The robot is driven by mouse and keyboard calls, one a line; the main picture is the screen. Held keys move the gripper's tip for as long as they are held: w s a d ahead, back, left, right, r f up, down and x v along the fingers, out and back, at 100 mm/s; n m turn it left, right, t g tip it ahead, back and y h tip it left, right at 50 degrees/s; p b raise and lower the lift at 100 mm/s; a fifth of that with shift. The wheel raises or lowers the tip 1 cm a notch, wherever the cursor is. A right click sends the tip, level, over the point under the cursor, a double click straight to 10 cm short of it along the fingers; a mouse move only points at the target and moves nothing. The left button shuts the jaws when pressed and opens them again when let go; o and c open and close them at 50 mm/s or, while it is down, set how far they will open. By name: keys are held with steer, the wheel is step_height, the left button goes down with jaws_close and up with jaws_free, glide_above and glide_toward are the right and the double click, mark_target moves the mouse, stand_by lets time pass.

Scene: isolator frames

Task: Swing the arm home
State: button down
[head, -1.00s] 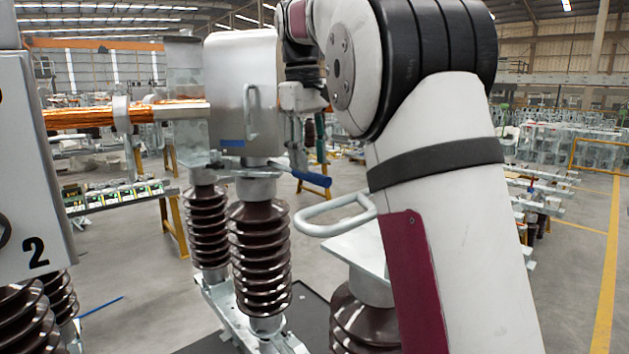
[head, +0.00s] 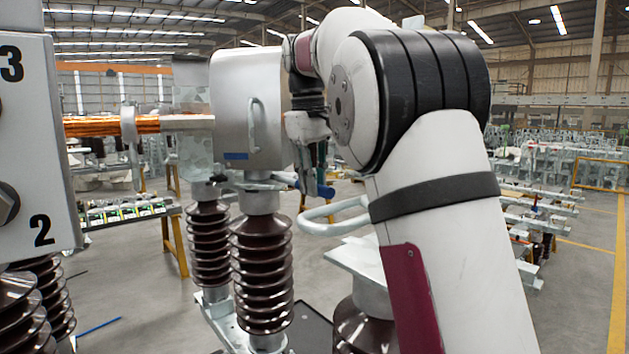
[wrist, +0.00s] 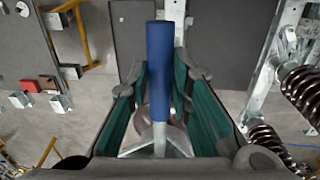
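My gripper (head: 314,182) hangs beside the right side of a grey metal box (head: 232,110) in the head view, fingers pointing down. A blue handle (head: 326,191) sticks out low on the box's right side and is partly hidden by the fingers. In the wrist view my gripper (wrist: 160,110) is open, with green pads on its two fingers. Contact with either pad does not show. My arm's large white elbow fills the right middle of the head view.
Brown ribbed insulators (head: 262,265) stand under the box. A silver loop handle (head: 335,216) sits close beside my arm. A grey panel numbered 2 and 3 (head: 35,150) stands at the left edge. Open floor (head: 585,270) lies to the right.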

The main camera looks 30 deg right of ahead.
steer(key=shift+s+a+m, duration=0.15)
steer(key=shift+a+m, duration=0.85)
steer(key=shift+a, duration=1)
steer(key=c, duration=1.5)
jaws_free()
steer(key=shift+o, duration=0.2)
step_height(320, 180, up, 7)
steer(key=shift+a+r, duration=0.2)
steer(key=shift+a, duration=0.2)
